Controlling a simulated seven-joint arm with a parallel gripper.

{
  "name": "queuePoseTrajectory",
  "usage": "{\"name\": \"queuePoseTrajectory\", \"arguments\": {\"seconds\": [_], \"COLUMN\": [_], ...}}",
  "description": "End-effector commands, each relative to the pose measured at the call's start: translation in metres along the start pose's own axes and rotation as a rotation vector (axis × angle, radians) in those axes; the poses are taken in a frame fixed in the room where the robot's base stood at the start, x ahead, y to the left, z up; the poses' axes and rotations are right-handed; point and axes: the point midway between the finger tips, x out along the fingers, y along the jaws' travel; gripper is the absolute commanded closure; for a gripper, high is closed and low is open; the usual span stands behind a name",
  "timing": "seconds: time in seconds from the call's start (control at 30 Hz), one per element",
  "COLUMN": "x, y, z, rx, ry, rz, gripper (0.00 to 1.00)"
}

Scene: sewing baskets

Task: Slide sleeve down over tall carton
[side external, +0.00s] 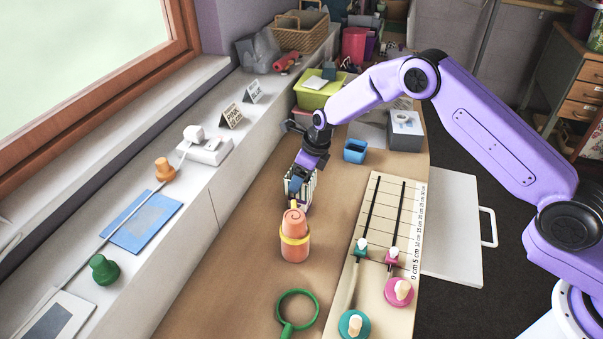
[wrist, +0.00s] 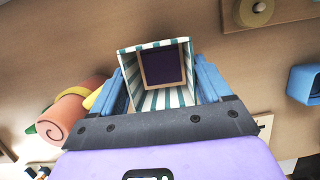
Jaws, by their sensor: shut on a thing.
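The sleeve (side external: 307,190), striped green and white, is in my gripper (side external: 298,184) above the brown table. In the wrist view my gripper (wrist: 164,82) is shut on the sleeve (wrist: 186,99), with a blue finger against each side. I look down into the sleeve's open top and see its striped inner walls. Inside is a dark purple square with a tan border (wrist: 167,66); it looks like the carton's top, within the sleeve's outline. The carton's sides are mostly hidden, so I cannot tell how far down the sleeve sits.
A blue cup (side external: 355,151) is behind to the right. A ruled board (side external: 386,215) with sliders lies at right, and a green ring (side external: 297,307) lies in front. Bare table is at left.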

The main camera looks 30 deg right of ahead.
Motion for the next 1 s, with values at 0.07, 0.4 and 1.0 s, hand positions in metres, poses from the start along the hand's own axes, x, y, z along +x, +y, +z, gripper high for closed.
{"name": "queuePoseTrajectory", "arguments": {"seconds": [0.07, 0.4, 1.0], "x": [0.002, 0.009, 0.023], "y": [0.0, 0.0, 0.0], "z": [-0.001, -0.003, -0.007], "rx": [0.0, -0.001, 0.0], "ry": [0.0, -0.001, 0.0], "rz": [0.0, -0.001, 0.0], "gripper": [0.65, 0.65, 0.65]}}
